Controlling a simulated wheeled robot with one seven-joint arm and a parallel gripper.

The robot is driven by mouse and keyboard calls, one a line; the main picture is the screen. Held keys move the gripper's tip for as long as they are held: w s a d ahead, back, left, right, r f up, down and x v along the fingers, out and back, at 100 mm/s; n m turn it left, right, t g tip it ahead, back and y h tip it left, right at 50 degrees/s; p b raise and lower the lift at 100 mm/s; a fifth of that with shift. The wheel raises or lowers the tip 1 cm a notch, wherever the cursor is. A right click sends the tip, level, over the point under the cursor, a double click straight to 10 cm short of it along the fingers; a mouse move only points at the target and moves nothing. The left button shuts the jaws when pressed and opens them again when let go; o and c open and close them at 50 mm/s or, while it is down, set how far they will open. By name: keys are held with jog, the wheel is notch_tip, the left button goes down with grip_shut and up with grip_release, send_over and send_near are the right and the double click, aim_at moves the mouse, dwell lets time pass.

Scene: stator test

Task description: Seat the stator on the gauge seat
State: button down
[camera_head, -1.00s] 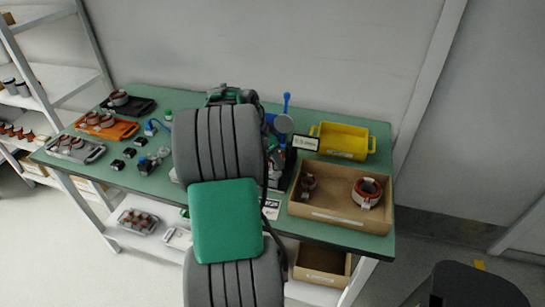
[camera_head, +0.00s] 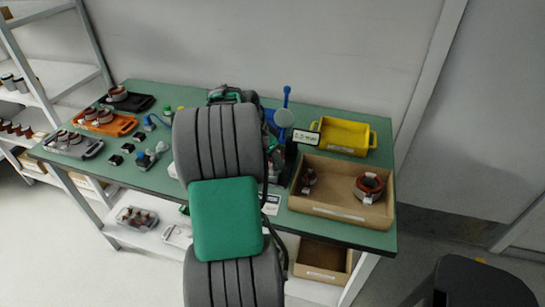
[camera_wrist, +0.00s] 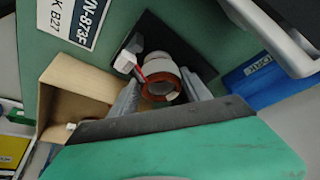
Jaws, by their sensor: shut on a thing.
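In the wrist view my gripper (camera_wrist: 163,92) is shut on a stator (camera_wrist: 160,88), a pale ring with a reddish-brown copper winding, red leads and a white connector (camera_wrist: 125,62). The stator lies between the two grey fingers, over or at a black square plate (camera_wrist: 151,32) on the green surface. The plate may be the base of the gauge seat. I cannot tell whether the stator touches it. In the head view my arm hides the gripper and held stator. A black stand with a blue lever (camera_head: 286,97) and a small display (camera_head: 306,137) shows just right of my arm.
A cardboard box (camera_head: 335,213) with wound parts is at the table's right, a yellow bin (camera_head: 345,150) behind it. Black, orange (camera_head: 122,128) and grey trays with stators stand at the left, with small parts nearer my arm. In the wrist view an open cardboard box (camera_wrist: 62,85) is close by.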

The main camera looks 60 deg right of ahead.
jog(key=shift+f+b, duration=0.45)
jog(key=shift+c, duration=2.1)
grip_release()
jog(key=shift+f, duration=0.1)
jog(key=v, duration=0.8)
